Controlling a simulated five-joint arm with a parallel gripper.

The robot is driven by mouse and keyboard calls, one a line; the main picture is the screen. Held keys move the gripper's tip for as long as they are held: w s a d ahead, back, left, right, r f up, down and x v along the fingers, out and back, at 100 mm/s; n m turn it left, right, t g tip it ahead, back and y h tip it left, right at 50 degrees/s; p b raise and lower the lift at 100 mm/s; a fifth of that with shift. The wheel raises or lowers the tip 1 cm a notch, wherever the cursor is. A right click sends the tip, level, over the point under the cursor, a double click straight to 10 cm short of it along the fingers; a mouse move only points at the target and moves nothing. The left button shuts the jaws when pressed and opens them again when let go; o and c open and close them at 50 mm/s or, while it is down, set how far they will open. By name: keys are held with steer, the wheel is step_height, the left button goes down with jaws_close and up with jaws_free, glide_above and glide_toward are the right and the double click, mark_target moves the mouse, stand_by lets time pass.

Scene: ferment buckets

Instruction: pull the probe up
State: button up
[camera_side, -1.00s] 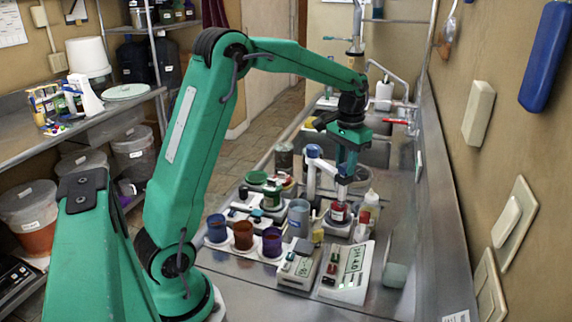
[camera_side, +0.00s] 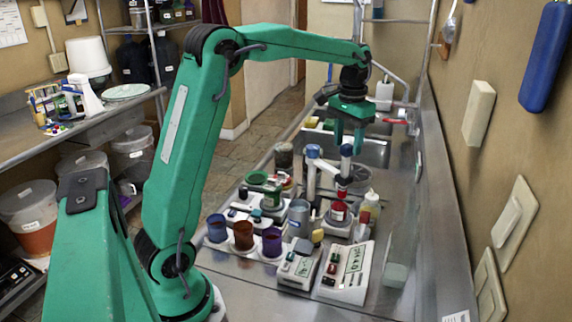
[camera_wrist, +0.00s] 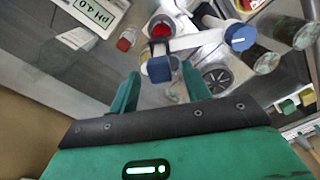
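The probe (camera_side: 346,166) stands upright in the side view, with a blue cap on top and red at its lower end. It is beside a white stand arm, above a red jar (camera_side: 338,212). My gripper (camera_side: 348,150) is over the probe, its fingertips near the cap's height. In the wrist view, the blue cap (camera_wrist: 159,69) shows between my gripper's fingertips (camera_wrist: 160,73). The fingers are apart, with visible gaps beside the cap. Whether the probe's lower tip is inside the jar is hidden.
The stand post with a blue top (camera_side: 313,152) is close left of the probe. A white meter marked pH 4.0 (camera_side: 345,273) and several cups, including a purple one (camera_side: 272,243), are in front.

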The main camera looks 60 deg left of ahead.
stand_by(0.3)
steer(key=shift+r, duration=3.85)
steer(key=shift+c, duration=0.5)
